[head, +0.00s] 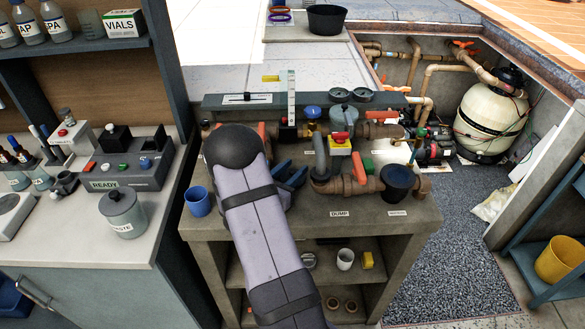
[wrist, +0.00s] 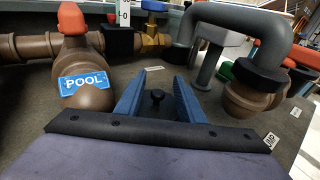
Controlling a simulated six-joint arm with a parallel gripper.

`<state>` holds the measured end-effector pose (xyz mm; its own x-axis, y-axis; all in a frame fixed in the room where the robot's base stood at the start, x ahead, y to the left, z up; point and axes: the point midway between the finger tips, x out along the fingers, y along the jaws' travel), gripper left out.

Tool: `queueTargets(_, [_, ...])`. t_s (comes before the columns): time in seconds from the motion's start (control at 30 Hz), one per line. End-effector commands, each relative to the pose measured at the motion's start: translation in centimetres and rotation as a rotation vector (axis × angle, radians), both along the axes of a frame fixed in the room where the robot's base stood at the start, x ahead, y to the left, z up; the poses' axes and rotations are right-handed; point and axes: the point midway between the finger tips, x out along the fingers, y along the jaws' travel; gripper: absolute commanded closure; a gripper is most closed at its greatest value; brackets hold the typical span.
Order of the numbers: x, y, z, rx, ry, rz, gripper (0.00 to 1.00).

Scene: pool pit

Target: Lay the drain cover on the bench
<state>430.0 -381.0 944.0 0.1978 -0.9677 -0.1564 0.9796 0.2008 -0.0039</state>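My gripper (head: 290,174) is over the bench (head: 305,224), among the pipes. In the wrist view its two blue fingers (wrist: 162,82) are apart. A small black knob (wrist: 157,97) shows between the fingers, and I see no contact with it. Whether the knob belongs to a cover or to the bench cannot be told. I cannot pick out the drain cover with certainty in either view. My arm hides part of the bench top in the head view.
Brown pipes with an orange-handled valve (head: 360,168) and a grey bent pipe (wrist: 240,22) crowd the gripper's right. A pipe with a POOL label (wrist: 83,82) stands on its left. A blue cup (head: 198,201) stands at the bench's left edge. The front strip is fairly clear.

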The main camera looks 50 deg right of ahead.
Motion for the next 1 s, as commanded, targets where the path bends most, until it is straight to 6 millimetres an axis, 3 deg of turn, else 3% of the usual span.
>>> queueTargets(0.53, [-1.7,9.6,1.7,-0.005,-0.005,0.005,0.65])
queueTargets(0.73, [-2.1,11.2,2.0,-0.006,-0.006,0.002,0.65])
queueTargets(1.0, [-2.3,11.6,2.1,-0.005,-0.005,-0.001,0.65])
